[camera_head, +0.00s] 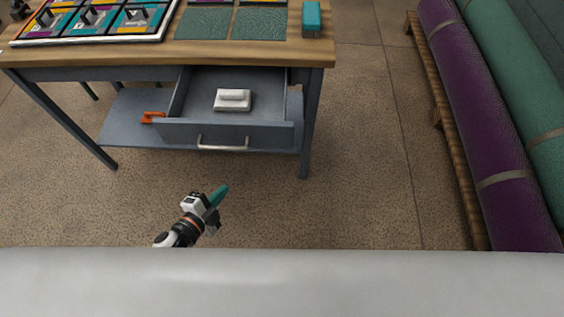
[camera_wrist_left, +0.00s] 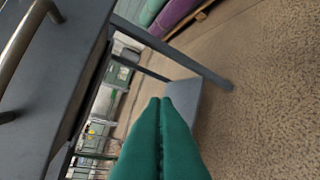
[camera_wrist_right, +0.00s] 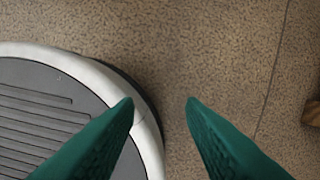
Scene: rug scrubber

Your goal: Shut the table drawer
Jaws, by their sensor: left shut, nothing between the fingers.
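The table drawer (camera_head: 222,133) stands pulled out from under the wooden tabletop (camera_head: 180,57), with a silver bar handle (camera_head: 223,147) on its grey front. A white block-shaped object (camera_head: 232,99) lies inside it. My left gripper (camera_head: 220,194) is shut and empty, in front of and below the drawer front, apart from it. In the left wrist view its green fingers (camera_wrist_left: 160,106) are together, with the handle (camera_wrist_left: 22,50) and drawer front at the left. My right gripper (camera_wrist_right: 160,103) shows only in its own wrist view, with fingers apart and nothing between them.
An orange object (camera_head: 152,117) is beside the drawer's left side. A teal block (camera_head: 311,18) and patterned panels (camera_head: 88,20) lie on the tabletop. Rolled rugs, purple (camera_head: 480,110) and green (camera_head: 525,75), lie on a wooden rack at the right. The floor before the table is clear.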

